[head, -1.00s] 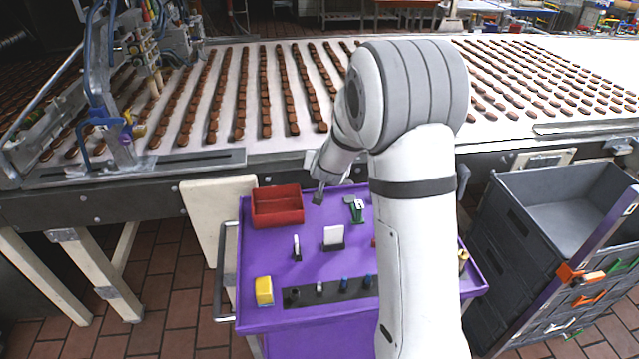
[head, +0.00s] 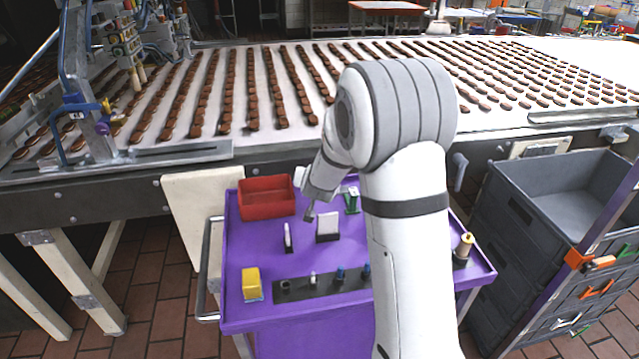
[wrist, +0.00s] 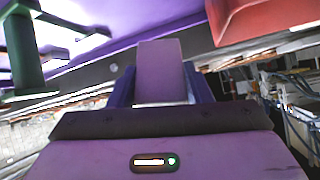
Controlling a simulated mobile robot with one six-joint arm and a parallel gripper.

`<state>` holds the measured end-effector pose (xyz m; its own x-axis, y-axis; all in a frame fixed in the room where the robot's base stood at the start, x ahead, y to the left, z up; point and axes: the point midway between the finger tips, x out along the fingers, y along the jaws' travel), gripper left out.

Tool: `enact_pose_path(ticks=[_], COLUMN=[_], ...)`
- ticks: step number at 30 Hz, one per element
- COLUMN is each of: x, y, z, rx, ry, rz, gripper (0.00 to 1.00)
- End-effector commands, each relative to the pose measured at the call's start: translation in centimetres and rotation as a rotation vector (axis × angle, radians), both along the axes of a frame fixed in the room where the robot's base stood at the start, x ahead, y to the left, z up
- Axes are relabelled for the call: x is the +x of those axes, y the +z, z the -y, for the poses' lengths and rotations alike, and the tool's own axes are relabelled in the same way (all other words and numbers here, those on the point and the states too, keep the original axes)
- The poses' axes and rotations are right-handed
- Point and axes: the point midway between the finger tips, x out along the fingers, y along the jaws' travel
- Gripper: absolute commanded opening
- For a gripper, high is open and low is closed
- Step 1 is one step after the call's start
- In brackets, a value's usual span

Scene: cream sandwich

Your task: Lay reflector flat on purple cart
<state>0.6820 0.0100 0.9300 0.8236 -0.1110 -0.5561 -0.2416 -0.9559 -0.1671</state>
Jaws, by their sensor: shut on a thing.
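My gripper (head: 309,214) hangs over the purple cart (head: 245,318), between the red bin and an upright white plate. In the wrist view its fingers (wrist: 160,88) are shut on a flat, narrow plate, tinted grey-purple, which I take to be the reflector (wrist: 160,70). It sticks out straight past the fingertips. In the head view the held piece is too small to make out clearly. The purple cart top also shows in the wrist view (wrist: 185,15). Whether the reflector touches the cart, I cannot tell.
On the cart are a red bin (head: 266,197), an upright white plate (head: 328,226), a thin white upright piece (head: 287,236), a green-based item (head: 351,200), a yellow block (head: 251,283) and a dark strip (head: 300,289). Grey crates (head: 545,235) stand right.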

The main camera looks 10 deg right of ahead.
Motion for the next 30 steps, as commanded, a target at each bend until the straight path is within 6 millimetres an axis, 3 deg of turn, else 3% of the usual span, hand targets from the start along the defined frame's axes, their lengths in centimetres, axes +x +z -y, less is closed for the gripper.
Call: enact_pose_path(ticks=[13,24,30], x=[-0.3,-0.2,-0.2], y=[-0.1,-2.8,-3.1], z=[-0.1,0.0,0.0], rx=[0.000,0.000,0.000], ry=[-0.002,-0.002,-0.002], rz=[0.000,0.000,0.001], gripper=[0.23,0.23,0.23])
